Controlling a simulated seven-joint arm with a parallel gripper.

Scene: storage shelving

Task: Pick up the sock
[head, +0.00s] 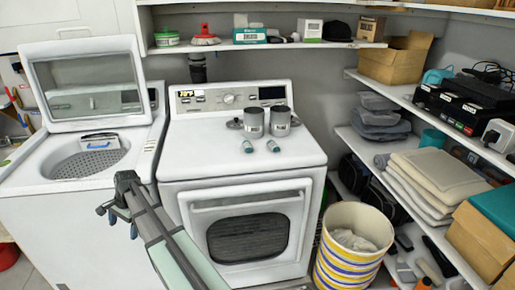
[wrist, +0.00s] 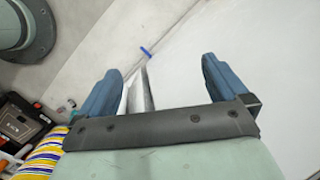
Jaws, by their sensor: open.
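I cannot pick out a sock for certain. A small grey soft-looking item (head: 381,160) lies on the middle right shelf, too small to identify. Pale crumpled cloth (head: 352,239) lies in the striped basket (head: 330,268), and whether a sock is in it I cannot tell. My gripper (head: 118,218) is in front of the washer and dryer, left of the basket and apart from it. In the wrist view my gripper (wrist: 160,68) has its two blue fingers wide apart, with nothing held between them.
The washer (head: 85,165) has its lid raised. The dryer (head: 240,175) carries two grey canisters (head: 267,121) and small bottles. Right shelves hold folded towels (head: 432,180), boxes and black devices (head: 465,103). An upper shelf (head: 270,45) spans the back wall.

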